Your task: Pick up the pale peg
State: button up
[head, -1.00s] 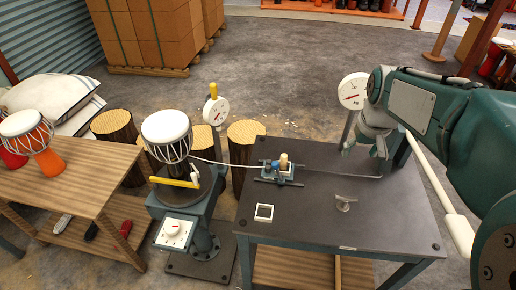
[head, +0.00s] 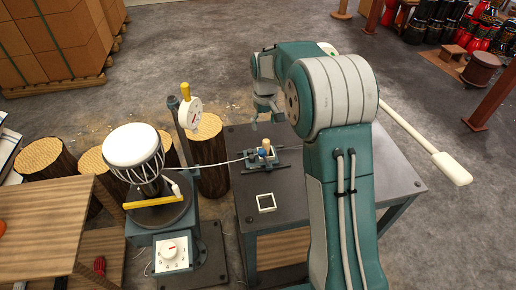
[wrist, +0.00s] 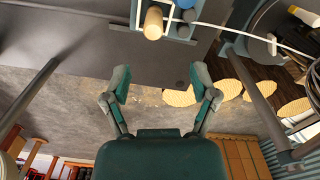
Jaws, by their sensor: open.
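The pale peg (head: 266,145) stands upright in a small holder (head: 284,161) on the dark table, beside blue parts. In the wrist view the pale peg (wrist: 153,22) shows at the top, ahead of my fingertips and roughly in line with the gap between them. The blue peg (wrist: 189,15) is close on its right there. My gripper (wrist: 161,80) is open with nothing between its fingers. In the head view my gripper (head: 267,110) hangs above the table's far edge, behind the peg and apart from it.
A white square frame (head: 266,203) lies on the table in front of the holder. A thin pale cord (head: 215,164) runs from the holder toward the goblet drum (head: 133,146) on its stand. My arm hides the table's middle.

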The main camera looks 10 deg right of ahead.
aim_at(265, 141)
jog(key=f, duration=0.2)
jog(key=d+f, duration=0.1)
jog(key=f, duration=0.1)
jog(key=shift+d+f, duration=0.1)
jog(key=shift+d, duration=0.05)
jog(key=f, duration=0.3)
jog(key=a+f, duration=0.1)
jog(key=f, duration=0.1)
jog(key=shift+d+f, duration=0.1)
jog(key=shift+f, duration=0.2)
jog(key=shift+d, duration=0.3)
jog(key=c, duration=1)
jog(key=shift+a, duration=0.15)
jog(key=shift+c, duration=0.2)
